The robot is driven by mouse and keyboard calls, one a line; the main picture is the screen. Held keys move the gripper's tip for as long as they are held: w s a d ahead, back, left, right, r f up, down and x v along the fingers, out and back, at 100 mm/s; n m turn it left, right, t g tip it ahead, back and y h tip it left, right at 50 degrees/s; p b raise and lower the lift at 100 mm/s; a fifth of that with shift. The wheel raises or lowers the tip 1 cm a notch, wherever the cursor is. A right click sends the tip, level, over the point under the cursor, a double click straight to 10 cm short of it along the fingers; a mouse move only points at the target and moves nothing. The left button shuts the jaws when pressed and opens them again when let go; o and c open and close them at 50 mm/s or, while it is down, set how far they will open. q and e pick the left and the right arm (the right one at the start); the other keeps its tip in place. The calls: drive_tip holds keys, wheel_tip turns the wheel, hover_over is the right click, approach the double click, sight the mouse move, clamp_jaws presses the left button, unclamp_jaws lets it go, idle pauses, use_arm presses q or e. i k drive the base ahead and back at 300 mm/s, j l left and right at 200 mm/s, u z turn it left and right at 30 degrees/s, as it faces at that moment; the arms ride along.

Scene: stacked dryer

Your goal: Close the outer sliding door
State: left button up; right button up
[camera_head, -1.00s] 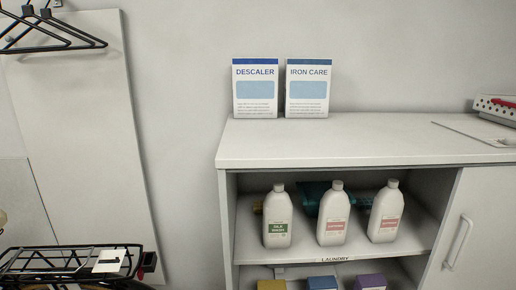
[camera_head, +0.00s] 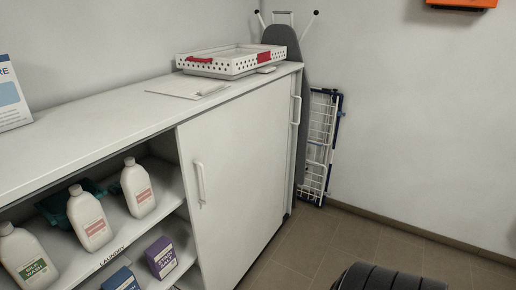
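The outer sliding door (camera_head: 240,165) is a plain white panel covering the right part of a white cabinet (camera_head: 100,135). Its white bar handle (camera_head: 200,182) stands upright near the door's left edge. A second white handle (camera_head: 297,109) shows at the cabinet's far right end, on a panel mostly hidden behind the outer door. The cabinet's left part is open. Neither of my grippers is in view.
Several white bottles (camera_head: 138,188) and boxes (camera_head: 161,257) stand on the open shelves. A perforated white tray (camera_head: 231,62) lies on top. An ironing board (camera_head: 283,42) and a folded rack (camera_head: 320,145) lean beyond the cabinet. The tiled floor (camera_head: 345,240) has free room in front.

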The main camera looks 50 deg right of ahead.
sight(233, 156)
drive_tip(key=l+z, duration=0.1)
drive_tip(key=z, duration=1.6)
drive_tip(key=i+l+u, duration=0.1)
drive_tip(key=i+l, duration=1.35)
